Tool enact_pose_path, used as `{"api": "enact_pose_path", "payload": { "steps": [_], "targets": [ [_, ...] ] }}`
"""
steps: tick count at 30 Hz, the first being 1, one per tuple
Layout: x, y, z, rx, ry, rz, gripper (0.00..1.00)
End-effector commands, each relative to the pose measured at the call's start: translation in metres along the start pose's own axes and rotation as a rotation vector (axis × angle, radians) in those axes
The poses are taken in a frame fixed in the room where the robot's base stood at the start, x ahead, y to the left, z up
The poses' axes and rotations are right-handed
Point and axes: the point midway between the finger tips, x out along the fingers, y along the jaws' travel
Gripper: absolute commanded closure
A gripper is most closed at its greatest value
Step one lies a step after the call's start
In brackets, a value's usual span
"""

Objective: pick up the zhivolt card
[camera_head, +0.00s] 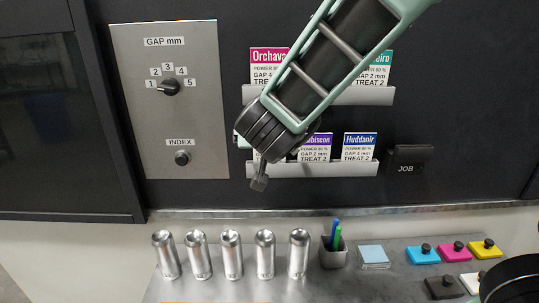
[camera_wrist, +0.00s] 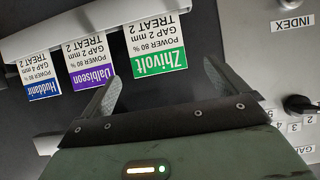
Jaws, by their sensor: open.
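The Zhivolt card (camera_wrist: 157,46) is white with a green name band and stands in a pale rack. It appears upside down in the wrist view, with "GAP 2 mm" and "TREAT 2" readable. My gripper (camera_wrist: 163,75) is open and empty, with one finger to each side of the card's green-banded end. The fingers look apart from the card; the exact depth gap cannot be told. In the head view my gripper (camera_head: 260,181) is in front of the lower rack's left end and hides most of the card there.
The Ualbiseon card (camera_wrist: 92,66) and Huddanir card (camera_wrist: 39,76) stand beside it on the lower rack (camera_head: 312,170). An upper rack (camera_head: 350,96) holds more cards. A knob panel (camera_head: 170,115) is left. Several cans (camera_head: 231,255) and a pen cup (camera_head: 333,253) stand below.

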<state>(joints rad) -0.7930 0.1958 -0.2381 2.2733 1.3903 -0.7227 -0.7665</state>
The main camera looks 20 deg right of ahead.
Motion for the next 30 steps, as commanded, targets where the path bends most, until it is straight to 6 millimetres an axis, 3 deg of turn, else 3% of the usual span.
{"api": "enact_pose_path", "payload": {
  "steps": [5,13,22,23,27,30],
  "targets": [
    [0.013,0.001,-0.001,-0.001,-0.001,0.002,0.02],
    [0.05,0.004,-0.002,-0.001,-0.001,0.002,0.02],
    [0.055,0.003,-0.003,0.001,0.0,-0.001,0.02],
    [0.055,0.003,-0.003,0.001,0.0,-0.001,0.07],
    [0.055,0.003,-0.002,0.001,0.0,-0.001,0.46],
    [0.055,0.003,-0.003,0.001,0.0,-0.001,0.5]
  ]
}}
